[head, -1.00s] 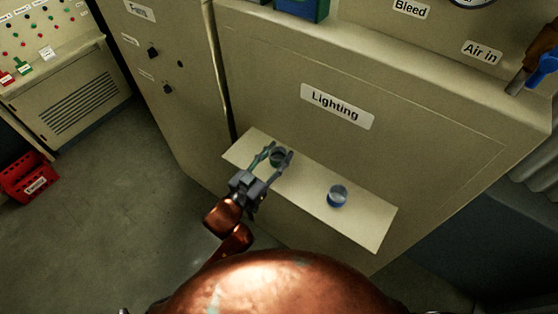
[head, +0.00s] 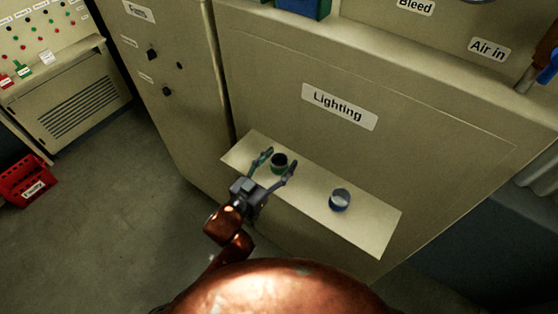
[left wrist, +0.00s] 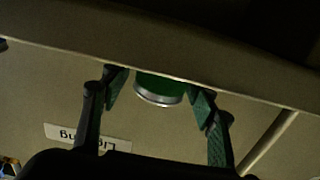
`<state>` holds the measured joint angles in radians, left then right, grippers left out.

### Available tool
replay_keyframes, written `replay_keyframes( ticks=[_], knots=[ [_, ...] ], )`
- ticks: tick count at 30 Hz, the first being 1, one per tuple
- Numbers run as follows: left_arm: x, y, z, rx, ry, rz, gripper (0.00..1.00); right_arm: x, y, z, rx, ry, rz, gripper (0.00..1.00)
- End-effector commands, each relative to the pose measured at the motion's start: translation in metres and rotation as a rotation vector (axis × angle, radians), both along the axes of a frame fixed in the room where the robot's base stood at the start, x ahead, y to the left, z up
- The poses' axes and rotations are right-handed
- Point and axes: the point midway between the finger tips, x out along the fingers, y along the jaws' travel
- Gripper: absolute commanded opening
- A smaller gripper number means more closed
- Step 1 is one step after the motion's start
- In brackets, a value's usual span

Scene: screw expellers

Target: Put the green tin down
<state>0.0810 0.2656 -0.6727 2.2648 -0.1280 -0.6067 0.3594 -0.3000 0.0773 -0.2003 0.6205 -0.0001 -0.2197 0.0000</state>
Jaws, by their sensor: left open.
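The green tin (head: 279,163) stands upright on the pale shelf (head: 352,228) below the Lighting label. My left gripper (head: 279,163) is open, with one finger on either side of the tin and a gap to each. In the left wrist view the tin (left wrist: 160,88) shows between the two spread fingertips (left wrist: 158,92), near the shelf's edge. My right gripper is not in view.
The cabinet front (head: 420,150) rises behind the shelf. A red crate (head: 24,180) lies on the floor at far left. The shelf's right end is bare.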

Motion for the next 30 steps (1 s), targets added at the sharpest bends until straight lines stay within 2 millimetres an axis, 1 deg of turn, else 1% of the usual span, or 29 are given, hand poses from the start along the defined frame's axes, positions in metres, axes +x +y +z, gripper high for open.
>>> replay_keyframes(
  ticks=[4, 7, 8, 11, 21, 24, 30],
  knots=[
    [0.000, 0.000, 0.000, 0.000, 0.000, 0.000, 0.55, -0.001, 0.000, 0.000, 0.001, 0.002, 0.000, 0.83],
    [0.000, 0.000, 0.005, 0.000, -0.002, -0.001, 0.55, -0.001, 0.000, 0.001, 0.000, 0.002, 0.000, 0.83],
    [-0.003, 0.002, 0.003, 0.000, 0.000, 0.000, 0.55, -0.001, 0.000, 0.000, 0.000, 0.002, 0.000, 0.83],
    [-0.014, 0.011, 0.002, 0.001, 0.000, 0.000, 0.55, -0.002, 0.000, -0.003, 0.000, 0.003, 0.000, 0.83],
    [-0.074, 0.054, 0.001, 0.001, 0.002, 0.001, 0.55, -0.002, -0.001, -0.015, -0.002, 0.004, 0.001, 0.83],
    [-0.083, 0.062, 0.006, 0.004, 0.003, 0.004, 0.55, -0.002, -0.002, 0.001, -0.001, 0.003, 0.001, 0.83],
    [-0.095, 0.069, 0.005, 0.002, 0.001, 0.001, 0.55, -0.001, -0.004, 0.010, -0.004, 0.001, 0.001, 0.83]
  ],
)
